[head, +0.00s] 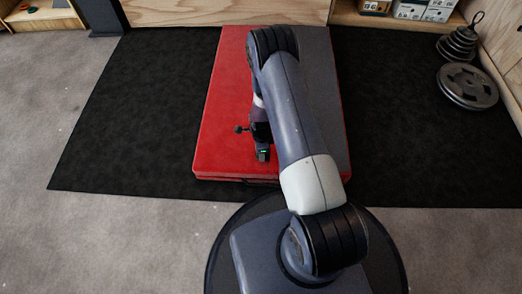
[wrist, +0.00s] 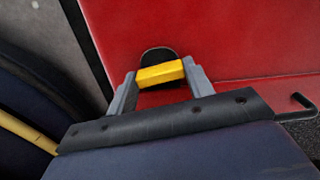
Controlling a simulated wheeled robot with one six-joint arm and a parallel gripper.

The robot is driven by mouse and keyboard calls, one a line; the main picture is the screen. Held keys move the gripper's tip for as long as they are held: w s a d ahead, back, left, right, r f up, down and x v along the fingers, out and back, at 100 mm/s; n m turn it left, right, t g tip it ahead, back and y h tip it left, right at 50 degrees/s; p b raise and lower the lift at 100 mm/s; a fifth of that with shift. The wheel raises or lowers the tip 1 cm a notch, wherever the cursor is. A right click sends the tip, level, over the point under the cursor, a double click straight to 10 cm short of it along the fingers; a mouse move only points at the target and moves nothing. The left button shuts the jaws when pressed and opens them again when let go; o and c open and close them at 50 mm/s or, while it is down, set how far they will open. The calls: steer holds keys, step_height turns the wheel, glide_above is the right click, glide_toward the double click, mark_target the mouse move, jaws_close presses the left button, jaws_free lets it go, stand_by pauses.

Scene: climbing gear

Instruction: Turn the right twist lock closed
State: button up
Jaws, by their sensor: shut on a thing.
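In the wrist view, a yellow bar (wrist: 160,73), apparently the twist lock's handle, sits in front of a dark rounded plate (wrist: 157,54) on a red pad face. The bar lies crosswise, slightly tilted, its ends at the two grey fingers. My gripper (wrist: 162,82) is shut on it. In the head view, my gripper (head: 262,153) is low over the front part of the red and grey crash pad (head: 228,110), and my arm hides part of the pad. The lock cannot be made out there, and no second lock shows.
The pad lies on a black mat (head: 130,110) with clear room on both sides. Weight plates (head: 467,86) lie at the right. A wooden shelf with boxes (head: 410,10) stands at the back. A black bent piece (wrist: 299,103) shows at the wrist view's right edge.

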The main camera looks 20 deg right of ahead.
steer(key=shift+m, duration=0.8)
steer(key=o, duration=1)
steer(key=shift+d, duration=0.1)
step_height(320, 180, up, 11)
steer(key=p, duration=0.4)
steer(key=shift+f, duration=0.1)
steer(key=shift+f, duration=0.1)
